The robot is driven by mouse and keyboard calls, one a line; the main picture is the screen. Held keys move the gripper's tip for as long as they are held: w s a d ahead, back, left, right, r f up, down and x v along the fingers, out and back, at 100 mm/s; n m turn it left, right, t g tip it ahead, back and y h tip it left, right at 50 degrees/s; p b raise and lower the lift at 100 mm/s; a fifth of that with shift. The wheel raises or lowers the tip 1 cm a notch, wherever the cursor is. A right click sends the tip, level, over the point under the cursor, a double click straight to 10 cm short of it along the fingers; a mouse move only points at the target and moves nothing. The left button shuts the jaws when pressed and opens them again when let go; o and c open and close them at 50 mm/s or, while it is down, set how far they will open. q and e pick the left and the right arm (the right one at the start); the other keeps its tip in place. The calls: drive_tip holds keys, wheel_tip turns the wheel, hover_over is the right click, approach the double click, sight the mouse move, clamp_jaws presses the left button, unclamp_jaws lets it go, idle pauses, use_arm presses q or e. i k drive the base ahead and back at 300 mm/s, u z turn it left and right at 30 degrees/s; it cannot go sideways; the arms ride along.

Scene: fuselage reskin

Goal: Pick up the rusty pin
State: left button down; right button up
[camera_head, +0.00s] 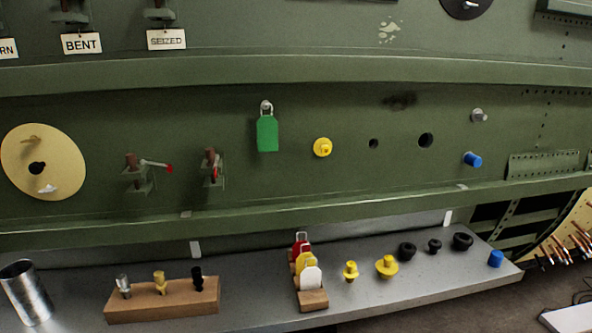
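No thing is labelled as the rusty pin. Two reddish-brown pins sit in small green brackets on the green panel. The left pin (131,161) has a grey lever with a red tip (168,169) sticking out to the right. The right pin (210,154) has a red-marked lever (215,172) hanging down. Similar dark fittings show at the top edge, partly cut off, above the BENT tag (82,44) and the SEIZED tag (166,39). A wooden block (165,308) on the shelf holds a silver, a brass-coloured and a black pin upright. Neither gripper is in view.
A grey shelf (250,300) runs below the panel. It carries a metal cup (25,290), a wooden rack of coloured tags (312,299), yellow plugs (386,266), black grommets (407,250) and a blue cap (495,258). A green tag (267,133) hangs on the panel.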

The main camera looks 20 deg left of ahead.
sight(131, 158)
drive_tip(key=u, duration=1.6)
